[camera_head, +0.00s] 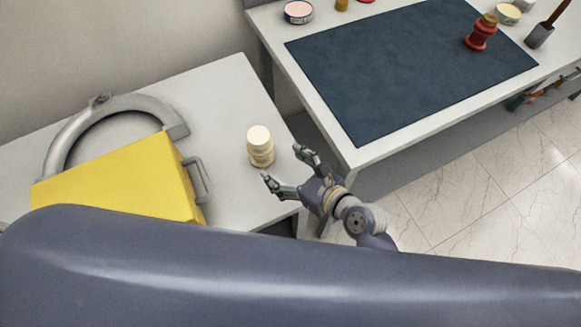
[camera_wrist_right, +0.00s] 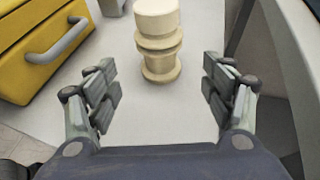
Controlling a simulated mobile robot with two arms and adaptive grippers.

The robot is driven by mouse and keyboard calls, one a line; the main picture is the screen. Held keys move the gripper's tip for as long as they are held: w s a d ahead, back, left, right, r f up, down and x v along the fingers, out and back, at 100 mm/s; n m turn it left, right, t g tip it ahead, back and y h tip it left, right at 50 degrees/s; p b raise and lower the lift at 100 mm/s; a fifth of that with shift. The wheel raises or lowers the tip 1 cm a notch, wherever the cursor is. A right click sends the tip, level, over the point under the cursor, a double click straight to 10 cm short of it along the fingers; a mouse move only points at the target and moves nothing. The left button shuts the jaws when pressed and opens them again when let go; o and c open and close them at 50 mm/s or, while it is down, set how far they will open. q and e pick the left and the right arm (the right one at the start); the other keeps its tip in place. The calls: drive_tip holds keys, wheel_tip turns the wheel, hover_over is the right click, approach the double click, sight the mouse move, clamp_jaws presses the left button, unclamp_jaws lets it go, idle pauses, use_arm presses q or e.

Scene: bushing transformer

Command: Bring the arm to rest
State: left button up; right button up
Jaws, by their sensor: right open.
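My right gripper (camera_head: 283,168) is open and empty at the right edge of the left table in the head view. Its two fingers stand wide apart in the right wrist view (camera_wrist_right: 160,92). A cream-coloured ribbed bushing (camera_head: 260,147) stands upright on that table, in front of the fingers and apart from them. In the right wrist view the bushing (camera_wrist_right: 158,42) stands beyond the fingertips, roughly centred between them. My left gripper is not in view.
A yellow box (camera_head: 125,180) with a grey handle and a grey arched part (camera_head: 110,108) occupy the left table (camera_head: 220,90). The other table holds a dark mat (camera_head: 410,70) with a red bushing (camera_head: 481,33). A gap separates the tables.

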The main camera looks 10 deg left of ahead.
drive_tip(key=shift+v, duration=0.9)
